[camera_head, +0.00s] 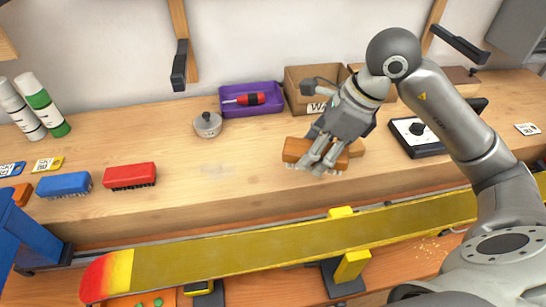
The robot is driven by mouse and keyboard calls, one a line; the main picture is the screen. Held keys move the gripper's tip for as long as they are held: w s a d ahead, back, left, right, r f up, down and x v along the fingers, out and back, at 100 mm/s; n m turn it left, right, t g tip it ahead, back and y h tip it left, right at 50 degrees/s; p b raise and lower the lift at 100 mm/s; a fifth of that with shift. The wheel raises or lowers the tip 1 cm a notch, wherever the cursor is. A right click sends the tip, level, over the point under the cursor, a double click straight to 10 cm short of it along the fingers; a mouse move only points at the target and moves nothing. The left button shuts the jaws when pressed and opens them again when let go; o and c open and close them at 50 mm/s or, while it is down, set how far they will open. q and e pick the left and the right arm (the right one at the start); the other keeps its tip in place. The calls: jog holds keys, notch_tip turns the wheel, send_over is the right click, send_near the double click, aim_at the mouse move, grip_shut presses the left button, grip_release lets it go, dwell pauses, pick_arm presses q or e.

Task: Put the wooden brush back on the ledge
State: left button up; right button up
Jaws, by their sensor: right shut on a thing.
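The wooden brush (296,151) is orange-brown with pale bristles underneath, in the middle right of the head view. My right gripper (322,166) reaches down from the right and is shut on the brush, its fingers covering the middle of it. The brush is roughly level, over the wooden ledge (235,186) behind the snowboard or ski. I cannot tell whether its bristles touch the ledge. My left gripper is not in view.
A red brush (130,176) and a blue brush (64,185) lie left on the ledge. Behind are a round-lidded pot (207,125), a purple tray (236,112) and a cardboard box (303,76). A yellow board (240,249) runs along the front.

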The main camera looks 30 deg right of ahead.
jog(key=w+f+p, duration=0.1)
jog(key=w+f, duration=0.2)
jog(key=w, duration=0.1)
jog(key=w+f+p, duration=0.2)
jog(key=w, duration=0.2)
jog(key=w+f+p, duration=0.1)
jog(key=w+f, duration=0.2)
jog(key=w, duration=0.1)
jog(key=shift+w+d+f+p, duration=0.1)
jog(key=shift+w+f+p, duration=0.15)
jog(key=shift+f+p, duration=0.1)
jog(key=shift+w+f, duration=0.3)
jog(key=shift+f, duration=0.1)
notch_tip(320, 180, down, 3)
jog(key=shift+w+r+p, duration=0.1)
jog(key=shift+r+p, duration=0.05)
jog(key=shift+p, duration=0.8)
jog(key=shift+f, duration=0.25)
jog(key=shift+f, duration=0.1)
